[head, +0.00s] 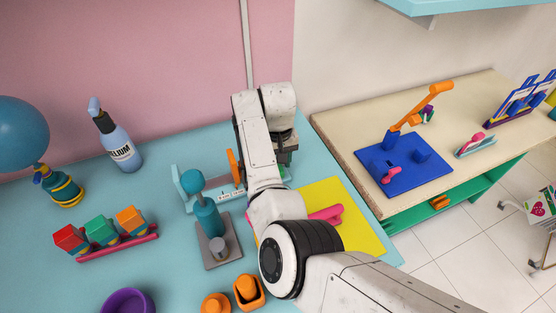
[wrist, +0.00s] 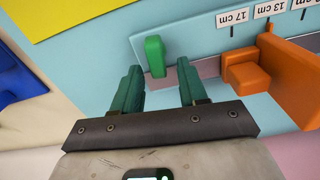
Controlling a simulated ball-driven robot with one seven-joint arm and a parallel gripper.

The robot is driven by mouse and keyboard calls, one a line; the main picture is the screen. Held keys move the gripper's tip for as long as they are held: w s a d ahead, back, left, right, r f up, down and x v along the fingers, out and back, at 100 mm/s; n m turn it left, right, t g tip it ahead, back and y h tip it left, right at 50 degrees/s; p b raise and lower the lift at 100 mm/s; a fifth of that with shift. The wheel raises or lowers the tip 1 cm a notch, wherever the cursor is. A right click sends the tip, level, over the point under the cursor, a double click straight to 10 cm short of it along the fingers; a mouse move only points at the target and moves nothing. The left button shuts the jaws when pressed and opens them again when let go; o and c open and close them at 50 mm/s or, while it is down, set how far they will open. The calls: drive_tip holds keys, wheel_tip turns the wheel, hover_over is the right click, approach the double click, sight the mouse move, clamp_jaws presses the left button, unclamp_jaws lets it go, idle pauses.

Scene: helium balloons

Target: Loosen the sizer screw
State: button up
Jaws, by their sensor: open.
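The sizer is a pale blue board (wrist: 200,38) with white centimetre labels. It also shows in the head view (head: 230,194), partly hidden behind my arm. A green upright knob (wrist: 154,54), which looks like the sizer screw, stands at the board's end. An orange stepped block (wrist: 240,72) sits on the board to the right of the knob. My gripper (wrist: 159,67) is open, its two green fingers apart. In the wrist view the knob appears between the fingertips, slightly beyond them. I cannot tell whether either finger touches it. In the head view my arm hides the knob.
A teal pump (head: 207,215) on a grey plate stands left of my arm. A yellow sheet (head: 357,226) lies to the right.

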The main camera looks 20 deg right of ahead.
drive_tip(key=shift+r, duration=0.1)
wheel_tip(320, 180, up, 11)
drive_tip(key=b, duration=0.1)
drive_tip(key=shift+f, duration=0.2)
idle(0.6)
